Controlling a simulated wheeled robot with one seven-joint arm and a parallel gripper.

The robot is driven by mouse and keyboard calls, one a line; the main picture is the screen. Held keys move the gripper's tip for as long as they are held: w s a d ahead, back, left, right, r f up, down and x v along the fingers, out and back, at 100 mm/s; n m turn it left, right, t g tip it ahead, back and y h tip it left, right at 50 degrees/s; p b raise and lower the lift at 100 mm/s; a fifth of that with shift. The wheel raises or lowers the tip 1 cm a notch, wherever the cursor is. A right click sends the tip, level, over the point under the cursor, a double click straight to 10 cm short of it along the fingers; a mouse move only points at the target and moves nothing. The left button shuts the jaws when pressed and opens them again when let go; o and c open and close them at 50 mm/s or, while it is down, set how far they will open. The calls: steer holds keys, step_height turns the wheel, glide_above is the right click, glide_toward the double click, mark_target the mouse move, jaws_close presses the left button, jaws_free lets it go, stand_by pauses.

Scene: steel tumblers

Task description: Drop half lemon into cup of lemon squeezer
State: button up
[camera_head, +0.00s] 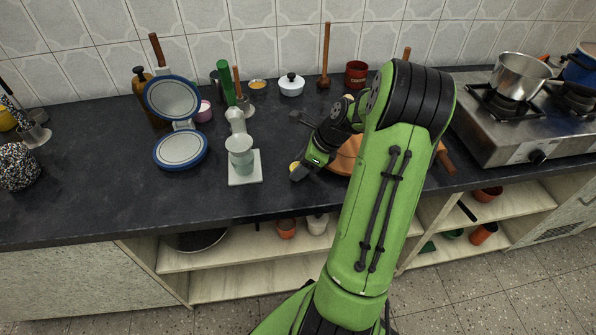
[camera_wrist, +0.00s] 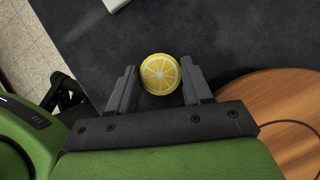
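The half lemon (camera_wrist: 160,75) shows its yellow cut face in the wrist view, between the two grey fingers of my gripper (camera_wrist: 159,80).
An open blue-rimmed press (camera_head: 180,149) stands left of the squeezer. A round wooden board (camera_wrist: 270,105) lies right of my gripper. Bottles, a white pot (camera_head: 291,85) and a red tin (camera_head: 356,74) line the wall. A stove with a steel pot (camera_head: 519,77) is right. Dark counter in front is clear.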

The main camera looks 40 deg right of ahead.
steer(key=c, duration=0.6)
step_height(320, 180, up, 10)
steer(key=p, duration=0.4)
steer(key=shift+p, duration=0.35)
steer(key=shift+c, duration=0.2)
